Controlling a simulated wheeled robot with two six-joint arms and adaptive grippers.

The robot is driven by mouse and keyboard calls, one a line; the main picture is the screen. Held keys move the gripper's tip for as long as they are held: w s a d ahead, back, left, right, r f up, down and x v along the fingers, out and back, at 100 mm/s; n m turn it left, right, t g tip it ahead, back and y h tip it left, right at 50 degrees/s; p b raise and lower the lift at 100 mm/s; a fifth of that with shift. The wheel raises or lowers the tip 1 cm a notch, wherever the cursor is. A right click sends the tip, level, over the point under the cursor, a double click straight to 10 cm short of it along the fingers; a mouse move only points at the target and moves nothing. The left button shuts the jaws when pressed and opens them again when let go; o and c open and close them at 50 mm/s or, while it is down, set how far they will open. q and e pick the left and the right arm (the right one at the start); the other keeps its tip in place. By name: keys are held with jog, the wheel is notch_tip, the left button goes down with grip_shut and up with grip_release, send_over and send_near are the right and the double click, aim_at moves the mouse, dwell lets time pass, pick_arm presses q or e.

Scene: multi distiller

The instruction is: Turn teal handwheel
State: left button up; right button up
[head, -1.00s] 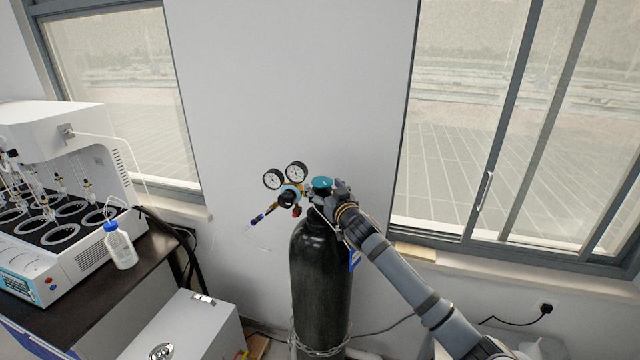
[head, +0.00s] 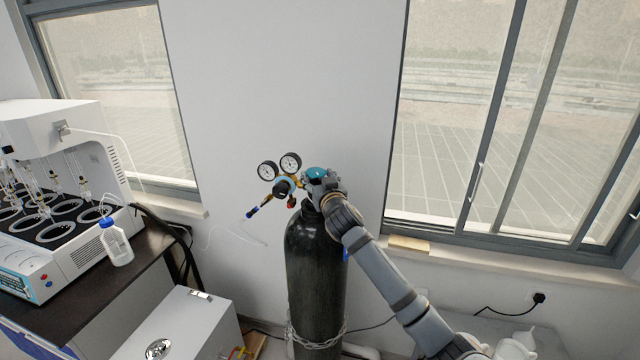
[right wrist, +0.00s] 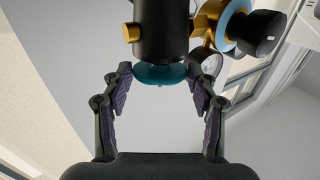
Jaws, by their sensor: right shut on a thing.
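The teal handwheel (head: 315,173) sits on top of the dark gas cylinder (head: 316,270). In the right wrist view the teal handwheel (right wrist: 160,75) lies between the fingertips of my right gripper (right wrist: 159,80). In the head view my right gripper (head: 319,182) is at the handwheel from the right and hides part of its near side. The gripper is shut on the wheel's rim. My left gripper is in neither view.
Two round gauges (head: 279,167) and a regulator with a black knob (head: 283,187) stand just left of the handwheel. A white wall is behind. A bench with a white distiller (head: 50,150) and a wash bottle (head: 116,243) is at the left.

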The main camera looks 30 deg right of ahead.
jog(key=m+g+h+b, duration=0.1)
jog(key=h+b, duration=0.1)
jog(key=m+g+h+b, duration=0.1)
jog(key=m+h+b, duration=0.1)
jog(key=b, duration=0.1)
jog(key=a+f+m+g+h+b, duration=0.1)
jog(key=m+h+b, duration=0.1)
jog(key=b, duration=0.1)
jog(key=shift+w+a+g, duration=0.1)
jog(key=shift+w+g, duration=0.3)
jog(key=shift+r+m+g+h+b, duration=0.2)
jog(key=shift+m+g+h+b, duration=0.4)
jog(key=shift+g+h+b, duration=0.35)
jog(key=o, duration=0.8)
jog(key=shift+c, duration=0.2)
jog(key=shift+o, duration=1.3)
jog(key=shift+w, duration=0.2)
jog(key=shift+o, duration=0.2)
jog(key=shift+w+d+f, duration=0.1)
jog(key=shift+w+d, duration=0.05)
jog(key=shift+d, duration=0.15)
jog(key=shift+a+r, duration=0.15)
jog(key=shift+r, duration=0.05)
